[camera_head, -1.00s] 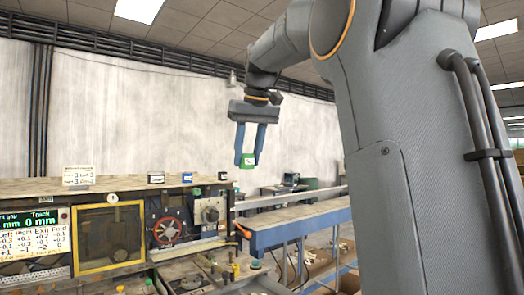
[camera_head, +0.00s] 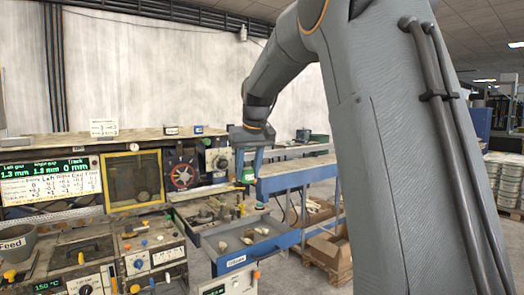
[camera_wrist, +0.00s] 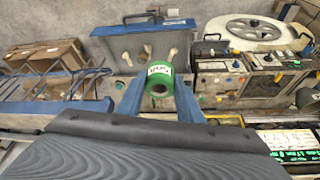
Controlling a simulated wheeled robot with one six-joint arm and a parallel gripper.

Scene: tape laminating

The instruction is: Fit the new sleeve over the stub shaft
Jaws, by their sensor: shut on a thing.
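My gripper (camera_head: 247,178) has two blue fingers and points down. It is shut on a small green sleeve with a white label (camera_head: 248,175), near the left end of the blue-sided bench. In the wrist view the sleeve (camera_wrist: 159,80) sits between the fingertips, its dark round bore facing the camera. I cannot pick out the stub shaft for sure. A grey panel with a round hub (camera_head: 218,161) stands just left of the gripper, beside a red handwheel (camera_head: 182,176), and the gripper is apart from it in the picture.
A blue open drawer (camera_head: 213,249) with several small pale parts lies below the gripper. The blue-sided bench (camera_head: 300,178) stands right of it. A yellow-framed window (camera_head: 103,182), a display (camera_head: 45,177) and a control panel with knobs (camera_head: 152,258) are on the left. Cardboard boxes (camera_head: 328,245) stand under the bench.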

